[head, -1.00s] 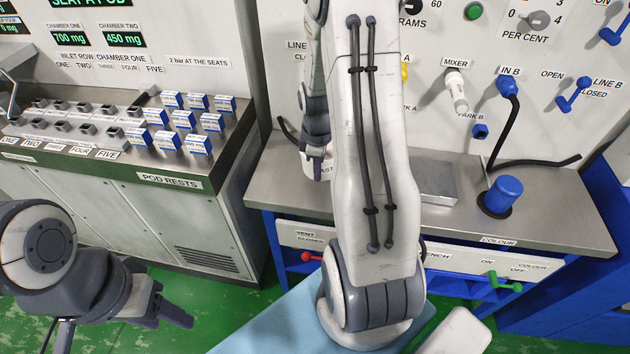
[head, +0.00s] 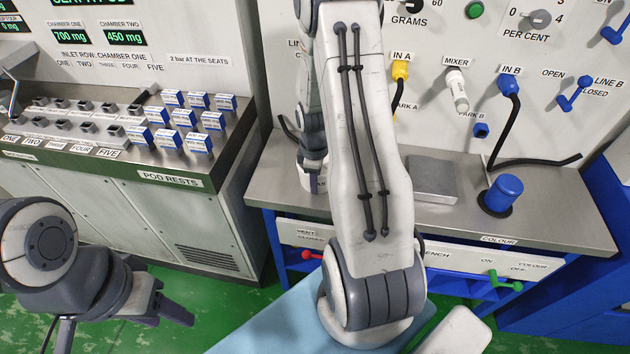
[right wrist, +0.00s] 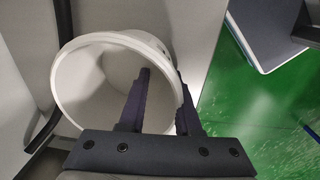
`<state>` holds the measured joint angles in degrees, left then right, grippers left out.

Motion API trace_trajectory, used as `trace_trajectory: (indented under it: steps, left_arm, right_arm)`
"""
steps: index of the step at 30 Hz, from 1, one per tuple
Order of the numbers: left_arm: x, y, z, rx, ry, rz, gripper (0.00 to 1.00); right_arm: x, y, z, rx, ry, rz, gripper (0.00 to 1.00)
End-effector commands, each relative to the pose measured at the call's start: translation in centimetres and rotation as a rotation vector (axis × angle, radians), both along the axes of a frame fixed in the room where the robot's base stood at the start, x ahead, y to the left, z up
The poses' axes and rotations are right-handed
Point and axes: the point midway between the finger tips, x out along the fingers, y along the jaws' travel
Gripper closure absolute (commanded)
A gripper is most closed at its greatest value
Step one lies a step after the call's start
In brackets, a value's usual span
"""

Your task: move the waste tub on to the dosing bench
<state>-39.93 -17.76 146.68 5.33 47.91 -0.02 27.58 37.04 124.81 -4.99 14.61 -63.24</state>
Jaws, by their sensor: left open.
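The waste tub is a white round tub, mostly hidden in the head view (head: 304,181) by my right arm, at the left part of the dosing bench (head: 555,215). Whether its base touches the bench top is hidden. In the right wrist view the tub (right wrist: 88,85) shows its open mouth. My right gripper (right wrist: 163,72) has its fingers apart, one inside the mouth and one outside the wall, with the rim between them. In the head view the right gripper (head: 313,182) points down. My left gripper (head: 178,308) is open and empty, low at the left, away from the bench.
A grey plate (head: 433,180) and a blue capped pot (head: 503,194) are on the bench. A black hose (head: 535,162) lies behind the pot. Red (head: 311,254) and green (head: 507,284) handles stick out in front. A pod counter (head: 190,215) stands left, across a floor gap.

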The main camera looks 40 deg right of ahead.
Motion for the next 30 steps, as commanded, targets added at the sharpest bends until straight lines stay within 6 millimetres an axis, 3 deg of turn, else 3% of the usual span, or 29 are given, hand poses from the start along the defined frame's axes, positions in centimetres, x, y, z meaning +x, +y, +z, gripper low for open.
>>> trace_trajectory:
  steps: [6,11,24,30]
  left_arm:
    - [0.0,0.0,0.0,0.000,0.000,0.000,0.50]
    - [0.0,0.0,0.1,0.000,0.000,0.000,0.50]
    - [0.0,0.0,0.2,0.000,0.000,0.000,0.50]
    - [0.0,0.0,0.2,0.000,0.000,0.000,0.50]
  right_arm:
    - [-0.2,0.1,-0.1,0.003,0.006,0.000,0.66]
    - [-0.2,0.1,1.1,0.002,0.003,0.000,0.66]
    - [-0.4,0.5,9.9,0.000,-0.001,0.000,0.66]
    - [-0.6,0.6,11.9,0.001,0.002,0.000,0.66]
